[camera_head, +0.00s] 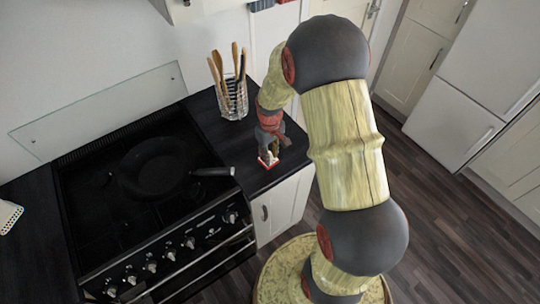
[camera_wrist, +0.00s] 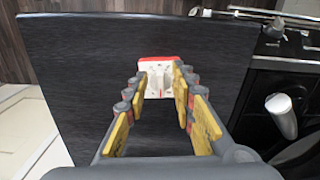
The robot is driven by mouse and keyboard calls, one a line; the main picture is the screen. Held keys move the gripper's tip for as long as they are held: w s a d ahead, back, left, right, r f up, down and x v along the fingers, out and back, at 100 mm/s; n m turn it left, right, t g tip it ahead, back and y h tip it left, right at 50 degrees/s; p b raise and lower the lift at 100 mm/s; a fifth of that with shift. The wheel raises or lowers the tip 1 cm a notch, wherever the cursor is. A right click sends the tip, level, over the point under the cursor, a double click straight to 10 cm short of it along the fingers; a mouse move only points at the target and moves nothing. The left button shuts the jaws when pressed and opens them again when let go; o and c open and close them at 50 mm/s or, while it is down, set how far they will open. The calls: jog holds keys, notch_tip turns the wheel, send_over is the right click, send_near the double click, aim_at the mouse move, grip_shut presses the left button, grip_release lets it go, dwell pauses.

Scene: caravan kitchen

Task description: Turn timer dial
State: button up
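A small red and white timer (camera_wrist: 158,63) lies on the dark countertop, straight ahead of my fingers in the wrist view. A pale raised part that looks like its dial (camera_wrist: 155,78) shows between the fingertips. In the head view the timer (camera_head: 267,161) is a small red and white shape below my gripper (camera_head: 270,140). My gripper (camera_wrist: 160,88) is open, pointing down at the timer, with one yellow-padded finger on each side of the dial. I cannot tell whether the fingertips touch it. The fingers cover parts of the timer's sides.
A black stove (camera_head: 110,215) with a pan (camera_head: 155,172) stands left of the timer; the pan's handle (camera_head: 212,171) reaches toward the counter (camera_head: 258,182). A glass holder with wooden utensils (camera_head: 232,98) stands behind. Bare countertop (camera_wrist: 85,70) lies left of the timer in the wrist view.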

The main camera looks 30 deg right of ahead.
jog(key=shift+f, duration=0.15)
jog(key=shift+c, duration=0.8)
grip_shut()
